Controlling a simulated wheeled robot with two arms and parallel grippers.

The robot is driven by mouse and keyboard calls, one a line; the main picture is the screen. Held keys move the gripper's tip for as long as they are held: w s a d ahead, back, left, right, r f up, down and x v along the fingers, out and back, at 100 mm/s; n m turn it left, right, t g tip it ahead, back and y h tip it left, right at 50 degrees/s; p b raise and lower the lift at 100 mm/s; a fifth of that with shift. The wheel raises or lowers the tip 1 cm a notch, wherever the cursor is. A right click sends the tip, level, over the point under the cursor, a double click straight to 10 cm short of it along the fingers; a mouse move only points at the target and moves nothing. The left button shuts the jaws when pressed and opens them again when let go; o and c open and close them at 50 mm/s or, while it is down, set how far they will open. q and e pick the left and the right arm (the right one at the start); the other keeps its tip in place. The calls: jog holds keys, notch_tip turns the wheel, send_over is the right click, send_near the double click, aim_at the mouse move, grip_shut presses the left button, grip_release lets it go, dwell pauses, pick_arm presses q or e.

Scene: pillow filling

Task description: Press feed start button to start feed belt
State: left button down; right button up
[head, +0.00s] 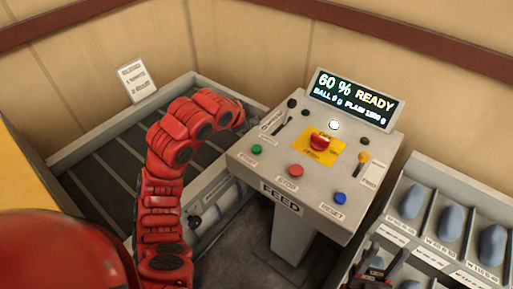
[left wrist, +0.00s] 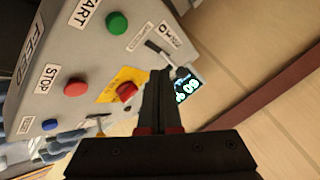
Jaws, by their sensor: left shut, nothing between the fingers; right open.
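The green start button (head: 256,149) sits at the left of the grey feed panel (head: 240,160); it also shows at the top of the left wrist view (left wrist: 117,22), beside the START label. My left gripper (head: 250,114) is at the panel's back left, above and behind the green button and apart from it. Its fingers (left wrist: 157,75) are shut and empty in the left wrist view, pointing toward the panel. In the head view its tips are small and hard to make out. My right gripper (head: 388,257) is open at the bottom right, in front of the bins.
The panel also carries a red stop button (head: 295,170), a blue reset button (head: 340,198), a red emergency button (head: 321,141) on yellow, and levers. Its display (head: 352,97) reads 60 % READY. Bins (head: 450,172) with blue-grey items stand right; a slatted belt (head: 95,190) lies left.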

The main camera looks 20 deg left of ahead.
aim_at(254, 149)
pick_arm(q)
jog(key=shift+f+b, duration=1.85)
jog(key=shift+f, duration=2.4)
jog(key=shift+f+b, duration=0.4)
jog(key=shift+f+b, duration=0.35)
jog(key=shift+f, duration=0.2)
jog(key=shift+r+p, duration=0.3)
jog(key=shift+r, duration=0.65)
